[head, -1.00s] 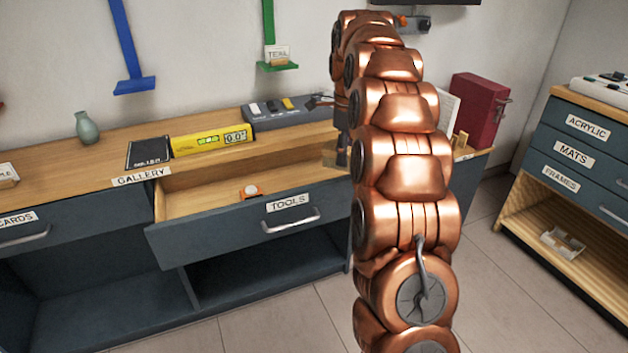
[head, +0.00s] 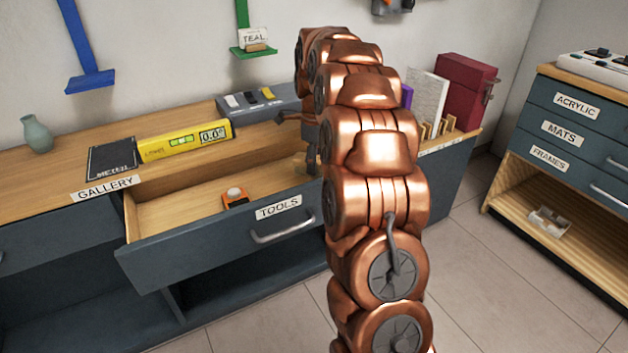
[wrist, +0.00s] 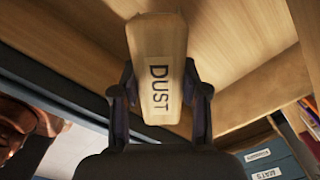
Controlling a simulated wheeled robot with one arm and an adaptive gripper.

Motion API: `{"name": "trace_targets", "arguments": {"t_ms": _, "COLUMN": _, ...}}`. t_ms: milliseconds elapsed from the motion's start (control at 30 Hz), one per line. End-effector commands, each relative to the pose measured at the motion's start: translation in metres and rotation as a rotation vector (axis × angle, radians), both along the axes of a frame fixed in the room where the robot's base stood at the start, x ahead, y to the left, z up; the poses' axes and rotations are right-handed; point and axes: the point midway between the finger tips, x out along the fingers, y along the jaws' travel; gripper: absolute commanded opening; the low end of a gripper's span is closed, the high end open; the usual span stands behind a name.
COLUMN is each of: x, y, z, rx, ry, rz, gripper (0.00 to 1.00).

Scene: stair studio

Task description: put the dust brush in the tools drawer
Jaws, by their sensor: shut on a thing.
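The dust brush (wrist: 160,50) is a pale wooden block with a "DUST" label, upright between the fingers in the wrist view. My gripper (wrist: 160,80) is shut on it, one dark finger on each side. In the head view my gripper (head: 308,140) is over the right rear part of the tools drawer (head: 185,248), partly hidden by my copper arm. The drawer is pulled open, with dark front, pale wooden inside and a "TOOLS" label. I cannot tell whether the brush touches the drawer floor. Its bristles are not clearly visible.
A small orange item with a white top (head: 235,197) lies in the drawer. A red binder (head: 466,92) stands at right.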

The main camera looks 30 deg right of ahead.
Motion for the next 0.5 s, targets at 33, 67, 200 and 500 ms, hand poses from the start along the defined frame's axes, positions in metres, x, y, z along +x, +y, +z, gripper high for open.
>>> {"name": "trace_targets", "arguments": {"t_ms": 33, "x": 0.000, "y": 0.000, "z": -0.008, "rx": -0.001, "ry": -0.001, "rz": 0.001, "gripper": 0.12}}
{"name": "trace_targets", "arguments": {"t_ms": 67, "x": 0.001, "y": 0.000, "z": -0.011, "rx": -0.001, "ry": -0.002, "rz": 0.001, "gripper": 0.12}}
{"name": "trace_targets", "arguments": {"t_ms": 200, "x": 0.001, "y": 0.001, "z": -0.020, "rx": -0.001, "ry": -0.001, "rz": 0.002, "gripper": 0.12}}
{"name": "trace_targets", "arguments": {"t_ms": 500, "x": 0.001, "y": 0.001, "z": -0.056, "rx": 0.000, "ry": 0.000, "rz": 0.002, "gripper": 0.12}}
